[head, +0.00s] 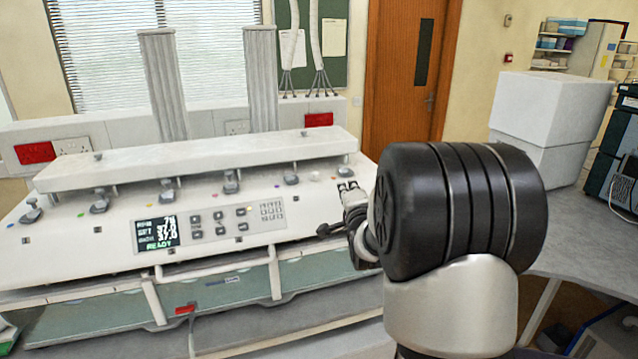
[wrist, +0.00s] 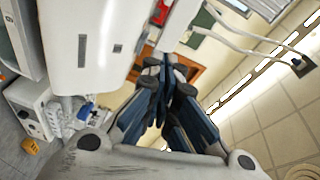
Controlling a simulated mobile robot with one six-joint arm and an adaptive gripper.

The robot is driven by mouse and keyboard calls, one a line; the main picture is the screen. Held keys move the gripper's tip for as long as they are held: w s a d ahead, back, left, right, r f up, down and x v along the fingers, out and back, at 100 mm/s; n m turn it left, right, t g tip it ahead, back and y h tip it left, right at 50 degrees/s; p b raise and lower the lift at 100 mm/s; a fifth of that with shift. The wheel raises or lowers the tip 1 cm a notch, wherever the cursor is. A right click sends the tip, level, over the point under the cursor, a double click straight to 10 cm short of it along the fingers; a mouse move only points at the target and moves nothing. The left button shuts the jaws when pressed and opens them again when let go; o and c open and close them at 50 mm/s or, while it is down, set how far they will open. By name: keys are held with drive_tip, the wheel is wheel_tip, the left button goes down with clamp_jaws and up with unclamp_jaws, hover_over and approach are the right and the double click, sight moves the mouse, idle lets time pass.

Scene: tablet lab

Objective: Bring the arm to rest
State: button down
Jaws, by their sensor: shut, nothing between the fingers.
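My gripper (head: 345,222) shows in the head view at the centre right, partly hidden behind the thick black joint of my arm. It is in the air in front of the right end of a white lab machine. In the wrist view the gripper (wrist: 167,78) has its blue-and-black fingers drawn together at the tips, with nothing between them. I cannot tell from the head view how far it is from the machine.
The white machine (head: 100,225) has a lit display (head: 157,232) reading READY and a row of small grey levers. A white box (head: 552,105) stands on the grey bench (head: 590,235) at the right. A wooden door (head: 395,75) is behind.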

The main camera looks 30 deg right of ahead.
drive_tip(key=shift+a, duration=0.1)
drive_tip(key=s+a+f+n+g+y+b, duration=0.1)
drive_tip(key=s+a+n+g+y, duration=0.15)
drive_tip(key=a, duration=0.35)
drive_tip(key=s+a+f+n+g+y+b, duration=0.1)
drive_tip(key=s+a+n, duration=0.3)
drive_tip(key=a, duration=0.3)
drive_tip(key=s+a+n+g+y+b, duration=0.1)
drive_tip(key=s+a+n, duration=0.3)
drive_tip(key=a, duration=0.2)
drive_tip(key=s+a+f+n+g+y, duration=0.1)
drive_tip(key=s+a+f+n+g, duration=0.1)
drive_tip(key=s, duration=0.6)
drive_tip(key=s+a+f+n+g+y+b, duration=0.1)
drive_tip(key=s+a+f+n+g, duration=0.1)
drive_tip(key=s+a+n, duration=0.3)
drive_tip(key=s+a+f+n+g+y, duration=0.1)
drive_tip(key=s+a+f+n+g, duration=0.1)
drive_tip(key=s+a, duration=0.4)
drive_tip(key=s+f+n, duration=0.1)
drive_tip(key=s+f, duration=0.1)
drive_tip(key=s, duration=0.3)
drive_tip(key=shift+s+f+b, duration=0.15)
drive_tip(key=shift+f+b, duration=0.15)
drive_tip(key=shift+b, duration=0.05)
drive_tip(key=shift+n, duration=0.25)
